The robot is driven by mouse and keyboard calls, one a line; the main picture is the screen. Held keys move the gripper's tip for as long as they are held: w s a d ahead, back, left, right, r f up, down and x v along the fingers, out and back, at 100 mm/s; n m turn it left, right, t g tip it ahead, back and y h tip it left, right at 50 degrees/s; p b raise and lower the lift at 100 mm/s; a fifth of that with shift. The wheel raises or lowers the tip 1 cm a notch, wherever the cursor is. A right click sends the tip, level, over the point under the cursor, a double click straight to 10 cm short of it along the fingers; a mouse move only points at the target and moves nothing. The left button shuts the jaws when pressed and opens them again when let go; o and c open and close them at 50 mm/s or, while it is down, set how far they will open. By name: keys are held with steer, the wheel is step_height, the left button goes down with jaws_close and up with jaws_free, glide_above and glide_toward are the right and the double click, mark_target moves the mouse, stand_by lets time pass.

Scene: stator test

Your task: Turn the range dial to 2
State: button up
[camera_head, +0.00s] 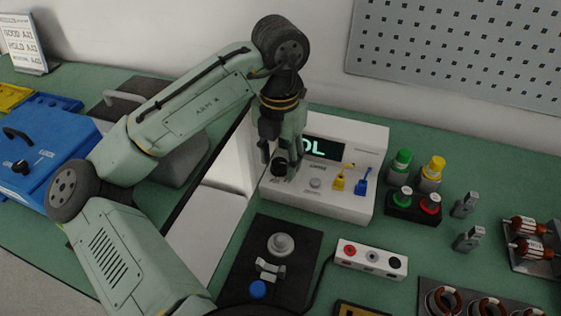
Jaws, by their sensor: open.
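The white tester (333,203) stands on the green bench near the middle, with a dark display (326,150) reading "OL", partly covered by my gripper. The black range dial (279,167) is on the left of its front face. My gripper (278,163) points down in front of the tester, with its fingers at or around the dial. It is open. Whether the fingers touch the dial cannot be told, and the dial's pointer and numbers are too small to read. A grey knob (315,183) and yellow (338,180) and blue (362,184) plugs sit right of the dial.
A black plate with a grey knob and a blue button (258,289) lies in front. A white box with three round sockets (371,258) is right of it. Green (401,161) and yellow (433,169) capped pieces stand right of the tester. A blue case (40,160) is far left.

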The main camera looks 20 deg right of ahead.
mark_target(281, 162)
steer(key=r+p, duration=0.2)
steer(key=p, duration=0.1)
steer(key=r+p, duration=0.1)
steer(key=r, duration=0.1)
steer(key=shift+w+d+r+p, duration=0.1)
steer(key=shift+w+d+p, duration=0.15)
steer(key=shift+p, duration=0.1)
steer(key=shift+r+b, duration=0.4)
steer(key=shift+r, duration=0.15)
steer(key=shift+a, duration=0.2)
